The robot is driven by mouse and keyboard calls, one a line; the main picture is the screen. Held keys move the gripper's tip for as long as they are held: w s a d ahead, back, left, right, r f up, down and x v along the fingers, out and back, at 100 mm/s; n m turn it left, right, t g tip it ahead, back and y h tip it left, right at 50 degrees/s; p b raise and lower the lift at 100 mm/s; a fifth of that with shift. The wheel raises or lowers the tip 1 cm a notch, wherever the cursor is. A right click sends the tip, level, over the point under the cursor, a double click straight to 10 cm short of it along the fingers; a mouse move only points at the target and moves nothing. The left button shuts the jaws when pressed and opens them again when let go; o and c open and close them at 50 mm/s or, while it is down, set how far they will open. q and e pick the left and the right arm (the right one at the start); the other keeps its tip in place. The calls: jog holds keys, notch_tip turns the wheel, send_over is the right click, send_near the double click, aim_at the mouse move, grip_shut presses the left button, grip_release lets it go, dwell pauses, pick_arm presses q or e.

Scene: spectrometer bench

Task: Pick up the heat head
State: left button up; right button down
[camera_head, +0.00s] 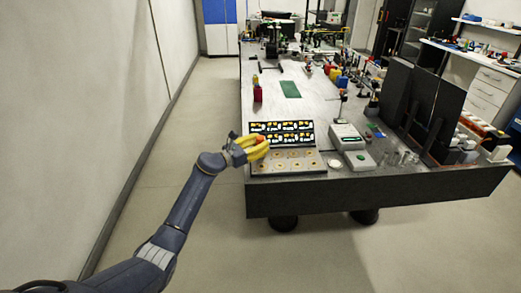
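My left gripper (258,147) has yellow fingers and is over the left side of the heater-like panel unit at the near left of the bench. A small orange-red thing (260,139) shows at its fingertips. I cannot tell whether this is the heat head, or whether the fingers are closed on it or only beside it. The unit has a dark back panel with lit green and yellow displays (290,127) and a pale sloped front with several round tan spots (285,163). The gripper hides part of its left side. My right gripper is out of view.
A grey box-shaped instrument (347,134) stands right of the unit, with small glassware (400,157) beyond it. A red bottle (257,93) and a green mat (290,89) are farther back. Tall dark panels (436,108) stand at right. The bench's middle left is fairly clear.

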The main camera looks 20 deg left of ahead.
pick_arm(q)
grip_shut()
jog(key=shift+r, duration=0.1)
